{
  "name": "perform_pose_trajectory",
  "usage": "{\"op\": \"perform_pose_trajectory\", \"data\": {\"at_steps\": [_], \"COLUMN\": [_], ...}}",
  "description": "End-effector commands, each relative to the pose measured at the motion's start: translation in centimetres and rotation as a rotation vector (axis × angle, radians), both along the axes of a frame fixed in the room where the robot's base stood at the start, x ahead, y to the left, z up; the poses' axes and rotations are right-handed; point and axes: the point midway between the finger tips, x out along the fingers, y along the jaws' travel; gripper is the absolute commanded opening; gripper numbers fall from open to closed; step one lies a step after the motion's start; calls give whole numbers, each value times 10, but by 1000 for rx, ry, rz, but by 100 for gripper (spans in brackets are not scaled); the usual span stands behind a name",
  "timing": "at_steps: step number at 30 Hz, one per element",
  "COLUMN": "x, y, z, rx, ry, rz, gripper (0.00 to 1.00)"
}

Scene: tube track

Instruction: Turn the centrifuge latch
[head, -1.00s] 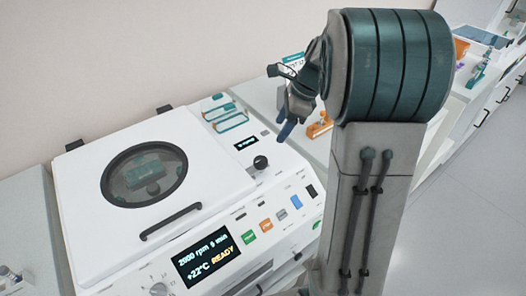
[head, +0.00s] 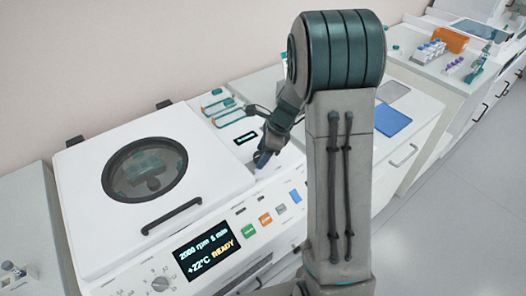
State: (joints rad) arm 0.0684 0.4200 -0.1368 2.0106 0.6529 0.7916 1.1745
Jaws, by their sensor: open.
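The white centrifuge (head: 88,236) stands on the bench at the left, its lid (head: 212,168) shut, with a round dark window (head: 146,168) and a black handle bar (head: 171,216). The display (head: 207,250) reads 2000 rpm, +22°C, READY. My gripper (head: 262,159) is low over the centrifuge's top right, right of the lid, below the small black readout (head: 246,138).
Green, orange, grey and blue buttons (head: 265,219) line the front panel below my gripper. Teal-edged pieces (head: 219,106) lie behind it. A blue pad (head: 391,120) lies on the bench to the right, with racks of vials (head: 428,51) farther back. The floor at the right is clear.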

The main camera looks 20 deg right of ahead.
Motion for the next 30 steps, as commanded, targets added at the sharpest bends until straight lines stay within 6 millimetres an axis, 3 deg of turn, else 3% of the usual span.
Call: {"op": "perform_pose_trajectory", "data": {"at_steps": [6, 11, 22, 30], "x": [0, 0, 0, 2], "y": [0, 0, 0, -1], "z": [0, 0, 0, 0], "rx": [0, 0, 0, -1], "ry": [0, 0, 0, -1], "rz": [1, 1, 39, 201], "gripper": [61, 16, 16, 16]}}
